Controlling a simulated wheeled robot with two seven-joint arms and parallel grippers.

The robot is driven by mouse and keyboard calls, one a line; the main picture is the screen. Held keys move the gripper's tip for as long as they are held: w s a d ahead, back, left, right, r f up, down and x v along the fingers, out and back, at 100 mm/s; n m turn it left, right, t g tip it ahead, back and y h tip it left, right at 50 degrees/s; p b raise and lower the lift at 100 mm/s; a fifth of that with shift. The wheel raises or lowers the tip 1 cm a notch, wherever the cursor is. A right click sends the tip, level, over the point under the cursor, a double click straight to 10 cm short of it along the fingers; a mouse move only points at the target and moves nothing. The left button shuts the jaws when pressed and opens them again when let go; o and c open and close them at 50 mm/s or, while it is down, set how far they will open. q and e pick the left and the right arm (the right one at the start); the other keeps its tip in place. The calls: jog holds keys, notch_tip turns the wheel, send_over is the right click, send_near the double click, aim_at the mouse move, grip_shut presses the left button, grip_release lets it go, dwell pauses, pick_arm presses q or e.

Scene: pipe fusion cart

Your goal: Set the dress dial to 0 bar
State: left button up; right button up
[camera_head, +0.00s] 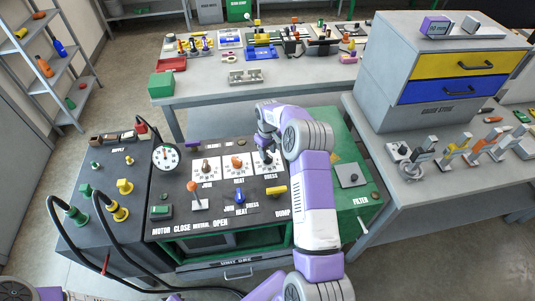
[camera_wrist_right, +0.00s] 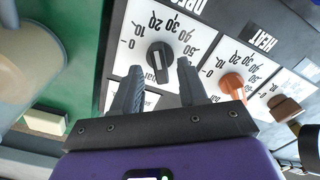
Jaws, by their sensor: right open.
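The dress dial (camera_wrist_right: 160,57) is a black knob on a white plate marked from 0 to 50 in the right wrist view. Its pale pointer line shows, but I cannot tell which number it points at. In the head view the dress dial's plate (camera_head: 276,166) is at the right of a row of three, partly covered by my right gripper (camera_head: 266,144). In the right wrist view my right gripper (camera_wrist_right: 157,86) is open, with one finger on each side of the knob's near side. I cannot tell whether they touch it. My left gripper is not in view.
The orange heat dial (camera_wrist_right: 232,86) and brown join dial (camera_wrist_right: 284,106) lie beside the dress dial. A round gauge (camera_head: 166,157) stands at the panel's left.

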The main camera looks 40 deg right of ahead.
jog(key=shift+f, duration=0.7)
grip_shut()
jog(key=shift+n, duration=0.3)
jog(key=n, duration=0.4)
jog(key=shift+n+b, duration=0.3)
jog(key=shift+n, duration=0.1)
jog(key=n, duration=0.5)
jog(key=shift+n, duration=0.4)
